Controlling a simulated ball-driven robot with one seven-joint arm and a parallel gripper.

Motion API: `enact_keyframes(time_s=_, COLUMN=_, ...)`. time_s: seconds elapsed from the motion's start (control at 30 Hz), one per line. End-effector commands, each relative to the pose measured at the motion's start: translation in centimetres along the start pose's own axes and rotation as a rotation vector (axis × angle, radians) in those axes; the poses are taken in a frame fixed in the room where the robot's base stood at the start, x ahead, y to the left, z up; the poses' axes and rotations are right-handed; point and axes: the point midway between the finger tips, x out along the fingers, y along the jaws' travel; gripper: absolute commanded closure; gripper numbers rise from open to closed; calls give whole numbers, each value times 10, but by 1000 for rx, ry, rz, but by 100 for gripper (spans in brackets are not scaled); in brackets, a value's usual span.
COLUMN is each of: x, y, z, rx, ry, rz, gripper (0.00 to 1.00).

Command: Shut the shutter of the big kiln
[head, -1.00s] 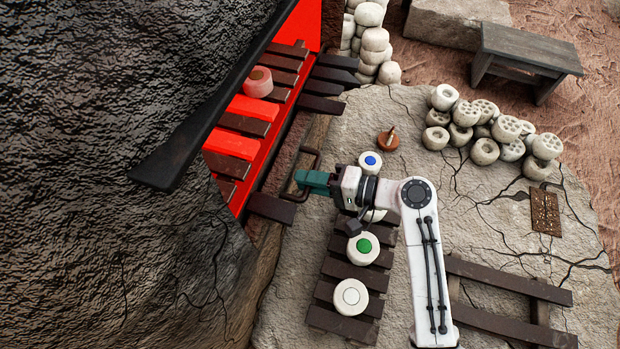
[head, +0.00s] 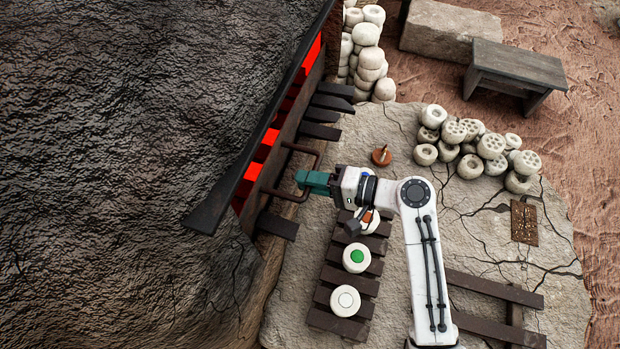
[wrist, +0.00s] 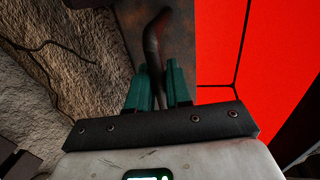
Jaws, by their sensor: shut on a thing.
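The big kiln (head: 120,130) fills the left of the head view, with a glowing red opening (head: 254,171) in its side. Its shutter (head: 289,142) is a rusty brown panel, upright at the right of the opening, with a narrow red gap between it and the kiln's dark edge. The shutter also shows in the wrist view (wrist: 184,62). A bent bar handle (head: 318,157) stands out from the shutter. My gripper (head: 303,179) is shut on this handle (wrist: 154,45), its teal fingers either side of the bar. Red glow fills the wrist view's right side.
Slats (head: 318,130) stick out beside the shutter. A slatted rack (head: 345,273) with round pieces lies below my arm. White ceramic pieces (head: 470,140) and a bench (head: 515,68) stand at the right. Cracked stone ground (head: 405,130) lies between.

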Motion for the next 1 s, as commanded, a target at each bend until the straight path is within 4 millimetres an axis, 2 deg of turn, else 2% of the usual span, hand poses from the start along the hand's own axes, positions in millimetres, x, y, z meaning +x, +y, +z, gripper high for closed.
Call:
enact_keyframes(time_s=0.03, x=-6, y=-27, z=-1, rx=-4, ry=1, rz=-7, gripper=100)
enact_keyframes(time_s=0.6, x=-31, y=-148, z=-2, rx=-6, ry=2, rz=-7, gripper=100)
enact_keyframes(time_s=0.8, x=-39, y=-184, z=-2, rx=-7, ry=3, rz=-7, gripper=100)
enact_keyframes(time_s=1.0, x=-42, y=-202, z=-2, rx=-6, ry=3, rz=-7, gripper=100)
